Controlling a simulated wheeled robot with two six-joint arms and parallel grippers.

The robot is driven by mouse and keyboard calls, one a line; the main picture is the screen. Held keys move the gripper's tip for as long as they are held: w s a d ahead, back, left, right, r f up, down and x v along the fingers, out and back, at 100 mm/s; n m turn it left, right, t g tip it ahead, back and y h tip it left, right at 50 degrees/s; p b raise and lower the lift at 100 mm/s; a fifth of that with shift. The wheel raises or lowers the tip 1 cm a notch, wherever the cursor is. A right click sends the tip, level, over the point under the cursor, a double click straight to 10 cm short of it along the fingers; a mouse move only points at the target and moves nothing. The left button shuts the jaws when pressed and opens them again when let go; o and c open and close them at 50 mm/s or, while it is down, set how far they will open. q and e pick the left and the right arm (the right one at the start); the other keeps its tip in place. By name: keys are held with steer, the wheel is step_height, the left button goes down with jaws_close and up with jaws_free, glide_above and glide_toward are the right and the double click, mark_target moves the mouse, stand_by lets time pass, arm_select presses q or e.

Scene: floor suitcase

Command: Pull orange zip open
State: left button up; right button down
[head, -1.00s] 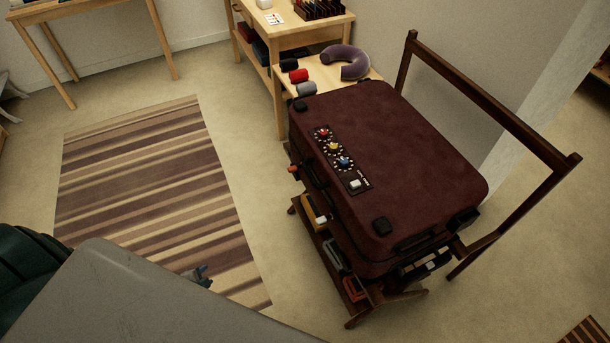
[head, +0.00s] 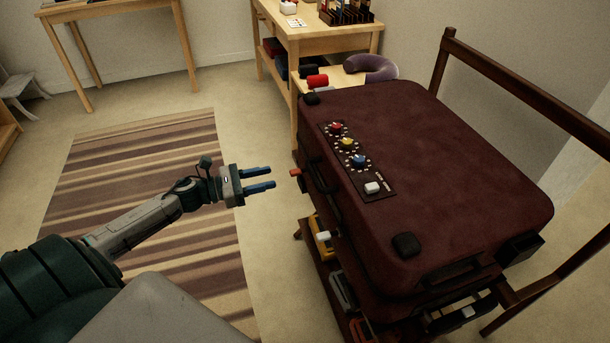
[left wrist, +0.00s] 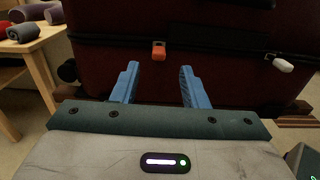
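The maroon suitcase (head: 450,185) lies flat on a dark wooden stand. The orange zip pull (head: 296,173) sticks out from its left side in the head view. In the left wrist view the orange zip pull (left wrist: 158,50) sits on the dark zip band, ahead of and between the two blue fingers. My left gripper (head: 273,179) is open and empty, its fingers pointing at the orange pull with a gap to it. The left gripper also shows in the wrist view (left wrist: 160,84). A white pull (left wrist: 283,64) is further right on the band. My right gripper is not in view.
A dial panel (head: 357,162) is on the suitcase lid. The stand's tall wooden frame (head: 530,90) rises at the right. A wooden side table (head: 345,78) with a neck pillow (head: 370,68) stands behind. The striped rug (head: 150,215) is clear.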

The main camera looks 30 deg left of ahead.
mark_target(297, 170)
arm_select(q)
steer(key=x, duration=0.9)
steer(key=shift+w+r, duration=0.1)
steer(key=shift+w, duration=0.1)
steer(key=shift+w+d, duration=0.35)
steer(key=shift+d, duration=0.05)
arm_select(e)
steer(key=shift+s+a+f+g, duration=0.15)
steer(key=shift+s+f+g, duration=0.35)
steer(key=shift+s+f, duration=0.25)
arm_select(q)
jaws_close()
